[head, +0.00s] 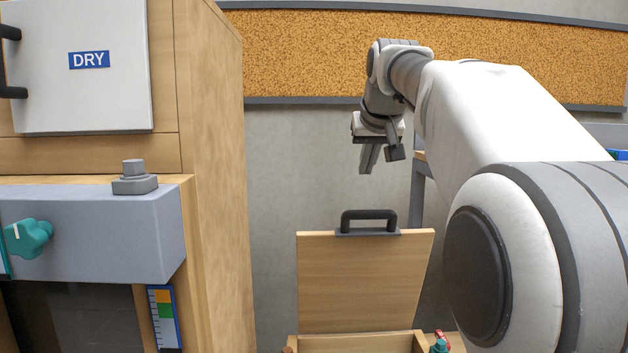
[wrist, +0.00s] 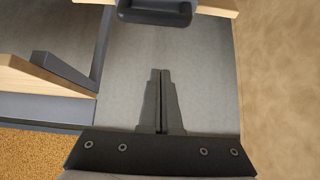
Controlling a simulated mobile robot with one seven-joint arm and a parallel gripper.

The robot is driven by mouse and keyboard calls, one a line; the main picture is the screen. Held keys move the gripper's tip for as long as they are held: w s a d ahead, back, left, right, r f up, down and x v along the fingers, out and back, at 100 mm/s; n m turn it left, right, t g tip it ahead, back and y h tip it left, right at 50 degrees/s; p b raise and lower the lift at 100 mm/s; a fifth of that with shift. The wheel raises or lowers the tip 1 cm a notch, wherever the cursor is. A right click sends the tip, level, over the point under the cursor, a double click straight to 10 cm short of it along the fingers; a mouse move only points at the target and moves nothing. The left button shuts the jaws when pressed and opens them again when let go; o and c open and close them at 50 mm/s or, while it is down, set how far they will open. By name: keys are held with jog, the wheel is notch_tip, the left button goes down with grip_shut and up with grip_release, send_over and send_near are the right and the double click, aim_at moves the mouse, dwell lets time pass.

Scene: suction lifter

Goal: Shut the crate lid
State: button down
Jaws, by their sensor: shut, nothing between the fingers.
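The crate lid (head: 362,280) is a light wooden panel standing up, open, with a dark handle (head: 368,215) on its upper edge. Below it is the wooden crate (head: 365,344), cut off by the bottom of the head view. My gripper (head: 376,165) is above the lid and handle, apart from them, pointing down. In the wrist view my gripper's fingers (wrist: 162,75) are together with nothing between them. The dark handle (wrist: 155,10) shows at the top of the wrist view, beyond the fingertips, with a strip of the lid (wrist: 218,6) beside it.
A tall wooden cabinet (head: 218,190) with a white DRY door (head: 115,90) stands at the left. A cork board (head: 300,55) hangs on the wall behind. A grey-legged bench (head: 416,190) stands behind my arm. Small red and teal items (head: 439,343) sit beside the crate.

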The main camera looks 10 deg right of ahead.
send_over(360, 229)
jog(key=w, duration=0.2)
notch_tip(360, 229, down, 6)
jog(key=shift+s+f+p, duration=0.3)
jog(key=shift+s+f, duration=0.5)
jog(key=shift+s, duration=0.15)
jog(key=shift+s+a+f, duration=0.1)
jog(key=shift+s+f, duration=0.3)
jog(key=shift+s, duration=0.25)
